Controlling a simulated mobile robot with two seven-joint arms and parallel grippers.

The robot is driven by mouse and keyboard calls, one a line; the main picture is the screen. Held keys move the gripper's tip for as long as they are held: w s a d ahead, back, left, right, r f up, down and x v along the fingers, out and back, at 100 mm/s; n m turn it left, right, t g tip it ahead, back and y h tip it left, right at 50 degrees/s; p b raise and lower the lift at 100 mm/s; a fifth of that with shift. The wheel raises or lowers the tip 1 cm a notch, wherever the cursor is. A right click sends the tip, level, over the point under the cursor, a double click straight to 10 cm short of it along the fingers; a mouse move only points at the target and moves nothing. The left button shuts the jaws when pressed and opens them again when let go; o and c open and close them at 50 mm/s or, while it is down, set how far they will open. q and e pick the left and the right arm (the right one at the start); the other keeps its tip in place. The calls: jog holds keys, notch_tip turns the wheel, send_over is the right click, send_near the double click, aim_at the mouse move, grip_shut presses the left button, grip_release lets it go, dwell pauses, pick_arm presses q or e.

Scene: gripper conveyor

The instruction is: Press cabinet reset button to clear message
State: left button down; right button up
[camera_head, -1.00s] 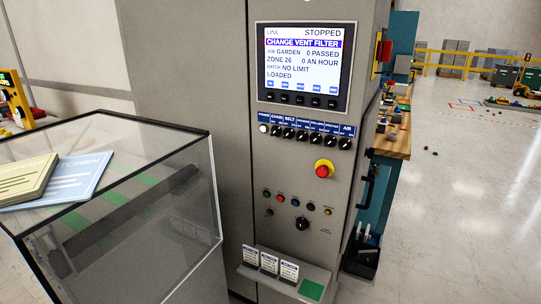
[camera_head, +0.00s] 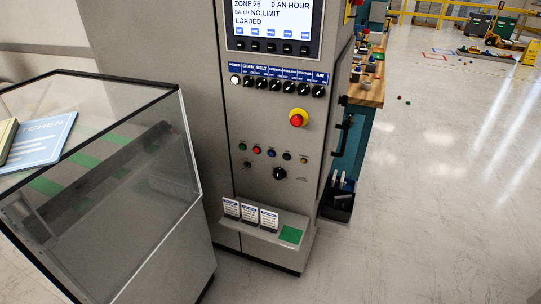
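The grey control cabinet (camera_head: 225,120) stands in the middle of the view. Its screen (camera_head: 272,22) is cut off at the top; the visible lines read "ZONE 26", "0 AN HOUR", "NO LIMIT" and "LOADED". Below the screen is a row of black switches (camera_head: 275,86) under blue labels. A red emergency button (camera_head: 297,119) on a yellow ring sits lower right. Under it is a row of small coloured buttons, with green (camera_head: 242,146), red (camera_head: 257,150), blue (camera_head: 271,152) and amber (camera_head: 304,160) ones. Their labels are too small to read. Neither of my grippers is in view.
A clear-sided conveyor enclosure (camera_head: 160,190) with a blue card (camera_head: 45,140) on top stands at the left. A small shelf (camera_head: 262,232) with several cards and a green square juts from the cabinet. A wooden bench (camera_head: 368,92) stands behind.

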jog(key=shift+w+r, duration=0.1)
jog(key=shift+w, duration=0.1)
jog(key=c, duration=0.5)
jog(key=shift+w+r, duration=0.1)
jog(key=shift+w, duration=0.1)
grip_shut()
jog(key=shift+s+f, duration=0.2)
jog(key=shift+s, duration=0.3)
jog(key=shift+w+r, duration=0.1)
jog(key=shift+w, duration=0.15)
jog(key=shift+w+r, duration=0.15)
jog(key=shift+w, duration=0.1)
